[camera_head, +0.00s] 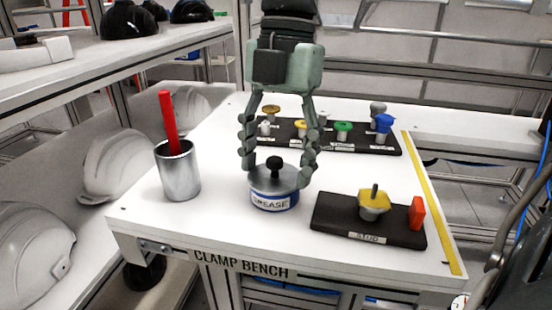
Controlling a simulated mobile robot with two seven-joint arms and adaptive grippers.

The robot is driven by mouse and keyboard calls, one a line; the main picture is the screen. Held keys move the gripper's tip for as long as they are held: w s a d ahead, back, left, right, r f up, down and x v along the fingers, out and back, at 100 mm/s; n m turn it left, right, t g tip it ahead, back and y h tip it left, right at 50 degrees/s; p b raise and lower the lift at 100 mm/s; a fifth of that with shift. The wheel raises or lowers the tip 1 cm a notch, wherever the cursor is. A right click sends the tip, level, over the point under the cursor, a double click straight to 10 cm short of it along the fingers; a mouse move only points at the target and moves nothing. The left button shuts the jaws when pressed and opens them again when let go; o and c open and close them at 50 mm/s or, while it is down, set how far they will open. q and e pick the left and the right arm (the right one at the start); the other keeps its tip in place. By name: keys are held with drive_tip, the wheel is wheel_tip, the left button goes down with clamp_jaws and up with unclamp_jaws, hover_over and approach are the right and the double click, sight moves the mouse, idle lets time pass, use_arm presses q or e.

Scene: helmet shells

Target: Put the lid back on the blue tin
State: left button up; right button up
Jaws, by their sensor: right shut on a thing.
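The blue tin (274,204) stands on the white clamp bench, left of the dark stud board, with a white label reading GREASE. The grey lid (268,183) with a black knob is over the tin's mouth and roughly level. I cannot tell whether it is seated or held just above the rim. My right gripper (276,176) comes down from the back with its fingers on either side of the lid, shut on it. My left gripper is not in view.
A metal cup (177,171) with a red stick (167,120) stands left of the tin. A dark stud board (335,215) holding a yellow-topped piece and a red block is at right. A black rack (362,149) of coloured knobs lies behind. White helmet shells (112,165) are at left.

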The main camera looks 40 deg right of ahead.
drive_tip(key=o, duration=1)
drive_tip(key=o, duration=0.3)
drive_tip(key=shift+r, duration=0.1)
drive_tip(key=shift+r+p, duration=2.3)
drive_tip(key=shift+r, duration=1.15)
drive_tip(key=shift+c, duration=0.6)
clamp_jaws()
